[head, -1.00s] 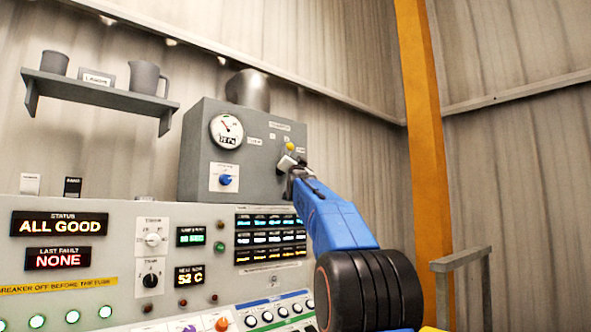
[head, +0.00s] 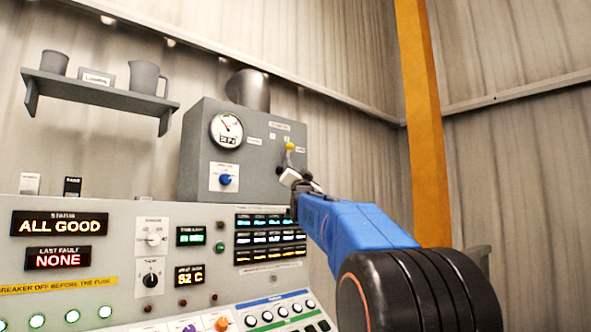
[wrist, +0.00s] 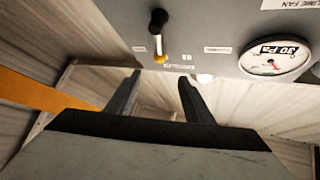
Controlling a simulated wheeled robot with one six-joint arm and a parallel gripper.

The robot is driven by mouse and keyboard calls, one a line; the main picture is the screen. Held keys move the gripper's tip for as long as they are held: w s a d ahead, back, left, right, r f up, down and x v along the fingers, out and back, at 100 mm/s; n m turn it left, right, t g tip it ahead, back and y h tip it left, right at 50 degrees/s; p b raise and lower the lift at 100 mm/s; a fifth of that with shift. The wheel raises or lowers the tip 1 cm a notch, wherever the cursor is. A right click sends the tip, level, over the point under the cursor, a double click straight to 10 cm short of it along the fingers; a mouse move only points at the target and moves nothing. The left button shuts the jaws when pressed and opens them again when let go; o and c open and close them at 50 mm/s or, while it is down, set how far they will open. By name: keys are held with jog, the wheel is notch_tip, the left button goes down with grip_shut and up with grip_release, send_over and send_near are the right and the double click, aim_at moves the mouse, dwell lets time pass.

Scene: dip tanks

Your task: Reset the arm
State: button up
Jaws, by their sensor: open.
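My gripper (head: 299,180) is in front of the lower right part of a grey control box (head: 202,149). In the wrist view its two fingers (wrist: 160,80) stand apart with nothing between them. My blue arm reaches up from the lower right.
The box carries a round gauge (head: 227,130) and a blue knob (head: 225,180). Below is a sloping panel (head: 110,240) with displays, dials and buttons. A shelf (head: 90,88) with a cup and jug hangs at left. An orange post (head: 425,130) stands right of the arm.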

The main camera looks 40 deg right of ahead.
dwell(0.4)
jog(key=s+a+f+n+g+y, duration=0.2)
jog(key=s+a+f+g+y, duration=0.15)
jog(key=a+f, duration=0.65)
jog(key=s+a+f+n+g+y, duration=0.25)
jog(key=s+a+f, duration=0.2)
jog(key=f, duration=0.85)
jog(key=s+a+f+n+g+y, duration=0.25)
jog(key=a+f, duration=0.55)
jog(key=f, duration=0.4)
jog(key=s+a+f+n+g+y, duration=0.1)
jog(key=s+a+f, duration=0.3)
jog(key=s+f, duration=0.5)
jog(key=s+a+f+n+g+y, duration=0.1)
jog(key=s+a+f+g, duration=0.3)
jog(key=s+f, duration=0.6)
jog(key=s+a+f+n+g+y, duration=0.2)
jog(key=s+a+f+n+g, duration=0.1)
jog(key=s+f, duration=0.7)
notch_tip(320, 180, down, 2)
jog(key=shift+a+f, duration=0.25)
jog(key=shift+a, duration=0.25)
jog(key=shift+r, duration=0.1)
